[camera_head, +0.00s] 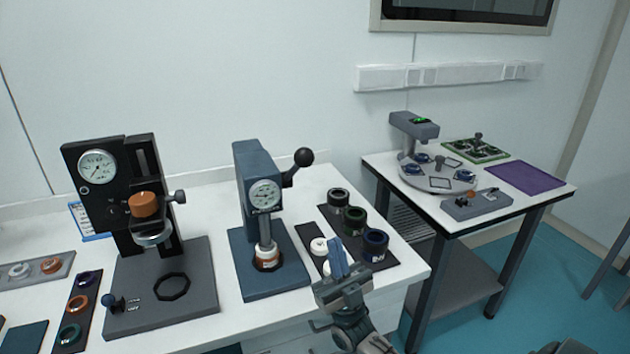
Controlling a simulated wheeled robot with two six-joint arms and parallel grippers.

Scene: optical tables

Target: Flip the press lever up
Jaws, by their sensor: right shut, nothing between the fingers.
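The blue press (253,181) stands on its blue base (284,279) in the middle of the white table, with a round dial on its front. Its lever (291,177) comes from the press's right side and slants up to a black ball knob (304,157). A ring-like part (267,262) sits under the press's ram. My right gripper (338,252) is shut and empty, in front and to the right of the press, below the lever and apart from it. My left gripper is not in view.
A dark tray (384,259) with several lens rings lies right of the press, close to my right gripper. A black gauge stand (131,190) stands at left. A second table (418,199) with a round device is at the right back.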

